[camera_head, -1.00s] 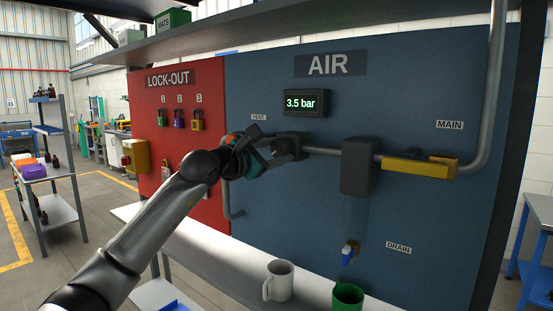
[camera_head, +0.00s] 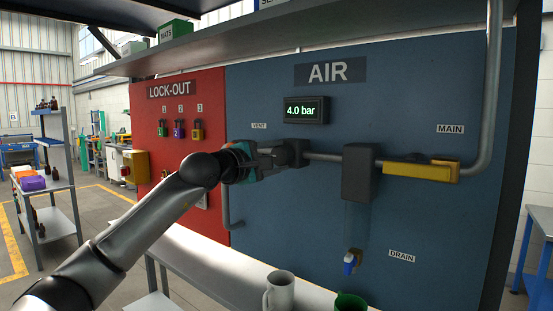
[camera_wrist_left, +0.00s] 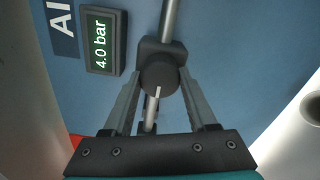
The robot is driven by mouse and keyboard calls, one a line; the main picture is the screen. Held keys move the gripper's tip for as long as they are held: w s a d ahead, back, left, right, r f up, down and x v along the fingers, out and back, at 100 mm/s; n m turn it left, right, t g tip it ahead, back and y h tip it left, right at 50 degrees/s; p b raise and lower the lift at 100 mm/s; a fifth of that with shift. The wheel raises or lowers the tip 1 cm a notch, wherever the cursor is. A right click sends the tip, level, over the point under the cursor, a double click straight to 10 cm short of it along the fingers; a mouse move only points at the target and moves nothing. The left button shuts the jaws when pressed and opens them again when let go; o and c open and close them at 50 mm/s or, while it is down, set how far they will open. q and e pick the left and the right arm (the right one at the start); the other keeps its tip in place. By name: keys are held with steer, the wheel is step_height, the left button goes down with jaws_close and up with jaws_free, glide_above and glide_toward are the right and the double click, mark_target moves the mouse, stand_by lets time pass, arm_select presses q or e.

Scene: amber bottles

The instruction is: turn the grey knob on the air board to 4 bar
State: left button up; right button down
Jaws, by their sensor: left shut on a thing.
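The blue air board (camera_head: 440,90) carries a small display (camera_head: 306,110) that reads 4.0 bar; it reads the same in the left wrist view (camera_wrist_left: 101,42). The grey knob (camera_wrist_left: 158,77) is round with a pale pointer line, on a dark block in the pipe. My left gripper (camera_head: 284,156) is at the knob, its fingers (camera_wrist_left: 160,90) on either side, shut on it. In the head view the gripper mostly hides the knob. My right gripper is in neither view.
A yellow MAIN valve handle (camera_head: 420,170) and dark filter housing (camera_head: 360,172) are to the right on the pipe. A blue drain tap (camera_head: 350,262) hangs below. A white mug (camera_head: 280,292) and green cup (camera_head: 349,302) stand on the bench. Padlocks (camera_head: 179,130) hang on the red board.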

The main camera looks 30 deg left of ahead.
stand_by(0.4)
arm_select(q)
steer(key=o, duration=1.4)
steer(key=shift+c, duration=0.2)
steer(key=s+a+b, duration=0.1)
steer(key=s+b, duration=1.2)
steer(key=s, duration=0.2)
steer(key=shift+s, duration=0.15)
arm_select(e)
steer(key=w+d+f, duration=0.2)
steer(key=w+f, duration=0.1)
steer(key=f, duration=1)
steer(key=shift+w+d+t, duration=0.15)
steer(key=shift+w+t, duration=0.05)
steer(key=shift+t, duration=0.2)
arm_select(q)
steer(key=shift+a, duration=0.1)
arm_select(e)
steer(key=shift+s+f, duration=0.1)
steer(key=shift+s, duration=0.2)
arm_select(q)
steer(key=shift+f, duration=0.1)
